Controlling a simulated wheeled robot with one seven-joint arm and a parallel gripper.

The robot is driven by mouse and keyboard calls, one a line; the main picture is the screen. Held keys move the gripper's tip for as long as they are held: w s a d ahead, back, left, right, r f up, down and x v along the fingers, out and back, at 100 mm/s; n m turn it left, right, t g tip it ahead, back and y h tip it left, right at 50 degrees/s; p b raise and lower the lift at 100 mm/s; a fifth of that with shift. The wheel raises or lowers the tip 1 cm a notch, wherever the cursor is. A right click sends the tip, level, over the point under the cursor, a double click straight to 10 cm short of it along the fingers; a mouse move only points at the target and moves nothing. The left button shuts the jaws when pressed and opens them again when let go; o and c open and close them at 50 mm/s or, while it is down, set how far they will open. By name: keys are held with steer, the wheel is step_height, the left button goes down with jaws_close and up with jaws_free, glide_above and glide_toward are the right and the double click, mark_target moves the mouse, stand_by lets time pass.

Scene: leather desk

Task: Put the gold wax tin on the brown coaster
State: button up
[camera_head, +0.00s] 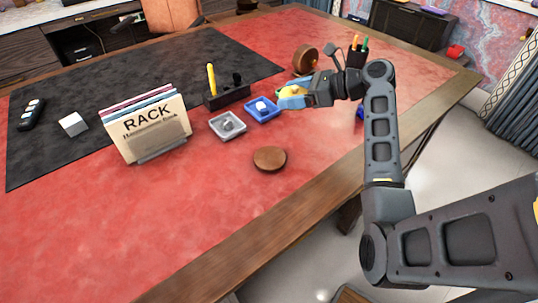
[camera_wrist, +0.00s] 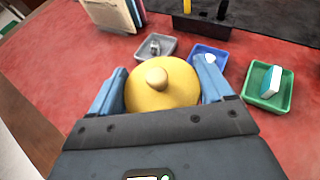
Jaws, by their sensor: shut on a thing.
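The gold wax tin (camera_wrist: 160,85) is a round yellow tin with a small knob on its lid. My gripper (camera_wrist: 158,88) is shut on it, with a blue finger on each side. In the head view the tin (camera_head: 293,92) shows partly between the fingers of my gripper (camera_head: 291,97), to the right of the blue tray. The brown coaster (camera_head: 269,158) is a round wooden disc lying on the red desk top, below and left of my gripper. Nothing lies on it. The coaster does not show in the wrist view.
A grey tray (camera_head: 227,125) and a blue tray (camera_head: 262,109), each holding a small item, stand behind the coaster. A green tray (camera_wrist: 268,88) holds a small box. A file rack (camera_head: 150,127) stands left. Red desk around the coaster is clear.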

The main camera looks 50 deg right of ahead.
glide_above(268, 157)
step_height(268, 157, down, 7)
steer(key=shift+r, duration=0.1)
steer(key=shift+f, duration=2)
steer(key=o, duration=1)
steer(key=shift+f, duration=0.1)
steer(key=v, duration=1.2)
steer(key=shift+d, duration=0.1)
